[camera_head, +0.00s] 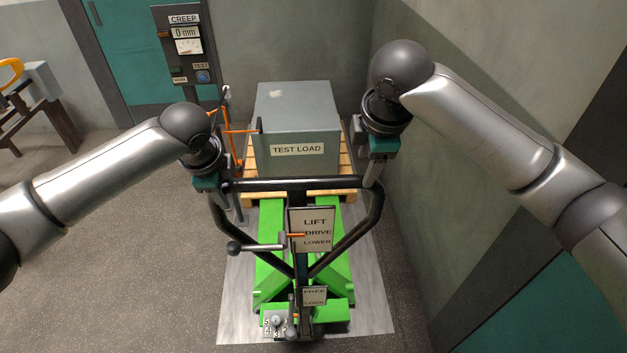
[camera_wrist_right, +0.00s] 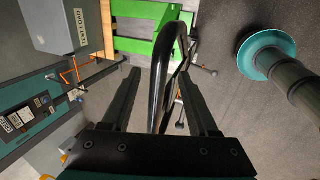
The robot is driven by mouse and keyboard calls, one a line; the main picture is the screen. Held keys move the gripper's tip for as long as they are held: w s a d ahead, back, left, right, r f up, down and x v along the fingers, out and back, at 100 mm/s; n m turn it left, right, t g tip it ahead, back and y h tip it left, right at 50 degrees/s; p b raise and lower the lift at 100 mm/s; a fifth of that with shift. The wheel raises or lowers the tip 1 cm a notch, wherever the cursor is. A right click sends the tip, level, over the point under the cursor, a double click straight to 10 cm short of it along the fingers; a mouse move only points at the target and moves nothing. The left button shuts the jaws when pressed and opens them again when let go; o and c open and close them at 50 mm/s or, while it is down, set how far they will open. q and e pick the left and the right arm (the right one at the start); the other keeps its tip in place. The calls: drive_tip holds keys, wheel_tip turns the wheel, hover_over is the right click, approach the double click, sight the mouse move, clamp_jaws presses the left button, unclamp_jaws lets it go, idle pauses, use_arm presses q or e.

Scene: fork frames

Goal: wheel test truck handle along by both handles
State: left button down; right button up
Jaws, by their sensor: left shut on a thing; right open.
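The truck handle (camera_head: 295,184) is a black tube loop with a crossbar, rising from a green pallet truck (camera_head: 268,225). My left gripper (camera_head: 217,194) is shut on the left side of the handle, near its upper corner. My right gripper (camera_head: 373,178) is at the right upper corner. In the right wrist view its two fingers (camera_wrist_right: 160,90) are open, with the black handle tube (camera_wrist_right: 164,75) passing between or just beyond them; contact cannot be told. The green truck (camera_wrist_right: 140,22) also shows there. My grippers partly hide the handle's corners.
A grey TEST LOAD box (camera_head: 297,108) sits on a wooden pallet (camera_head: 343,178) behind the handle. A CREEP gauge post (camera_head: 185,45) stands back left. A lever with a dark knob (camera_head: 235,247) sticks out left. The wall (camera_head: 440,190) is close on the right; floor at left is clear.

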sight(361, 175)
drive_tip(key=x, duration=0.9)
drive_tip(key=shift+r, duration=0.1)
drive_tip(key=shift+c, duration=0.3)
clamp_jaws()
drive_tip(key=shift+r, duration=0.1)
drive_tip(key=shift+w+r, duration=0.15)
drive_tip(key=shift+w, duration=0.05)
idle(0.8)
